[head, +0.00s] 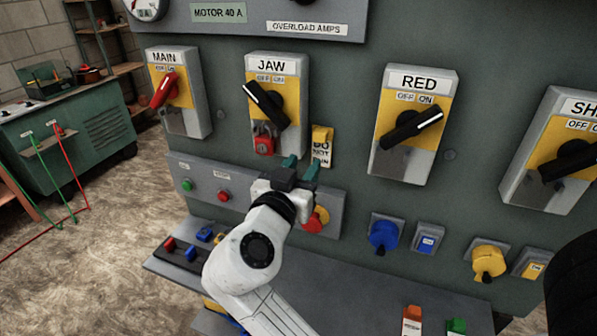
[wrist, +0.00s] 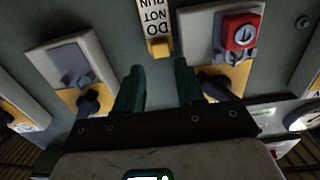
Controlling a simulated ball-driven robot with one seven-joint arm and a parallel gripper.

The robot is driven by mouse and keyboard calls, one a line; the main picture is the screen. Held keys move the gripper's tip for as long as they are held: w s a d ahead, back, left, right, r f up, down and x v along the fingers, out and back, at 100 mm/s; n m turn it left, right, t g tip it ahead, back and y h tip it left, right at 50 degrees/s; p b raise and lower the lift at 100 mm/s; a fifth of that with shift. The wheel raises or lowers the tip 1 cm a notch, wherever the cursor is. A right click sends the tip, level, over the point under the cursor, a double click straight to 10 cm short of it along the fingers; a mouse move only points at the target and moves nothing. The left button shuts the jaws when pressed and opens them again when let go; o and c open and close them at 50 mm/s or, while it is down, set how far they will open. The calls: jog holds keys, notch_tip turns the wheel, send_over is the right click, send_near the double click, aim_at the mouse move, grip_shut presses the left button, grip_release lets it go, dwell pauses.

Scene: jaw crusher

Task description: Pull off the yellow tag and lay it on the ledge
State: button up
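The yellow tag (head: 321,145) hangs on the panel just right of the JAW switch box (head: 290,80). It has a yellow top and a white face with DO NOT RUN lettering. In the wrist view, the tag (wrist: 156,25) appears upside down, beyond and between my fingers. My gripper (head: 300,164) is open and empty, with its green fingers just below and left of the tag. The fingers (wrist: 159,72) are apart in the wrist view and do not touch the tag. The grey ledge (head: 340,293) runs along the lower panel, partly hidden by my arm.
A red padlock (head: 264,143) hangs on the JAW switch, close left of the tag. A red stop button (head: 316,220) sits below my gripper. Red and blue items lie on the ledge's left part; orange and green items (head: 411,320) stand at its right.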

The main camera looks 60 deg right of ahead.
aim_at(318, 142)
jog(key=d, duration=0.2)
jog(key=d+p, duration=0.1)
jog(key=d, duration=0.2)
jog(key=w+d+p, duration=0.1)
jog(key=d, duration=0.2)
jog(key=shift+d+p, duration=0.3)
jog(key=shift+d, duration=0.35)
jog(key=shift+c, duration=0.2)
jog(key=c, duration=0.6)
jog(key=shift+c, duration=0.2)
jog(key=shift+a, duration=0.1)
jog(key=shift+s+a+b, duration=0.15)
jog(key=shift+a+b, duration=0.3)
jog(key=shift+a, duration=0.8)
jog(key=shift+s+a+b, duration=0.15)
jog(key=shift+a+b, duration=0.25)
jog(key=shift+a, duration=0.8)
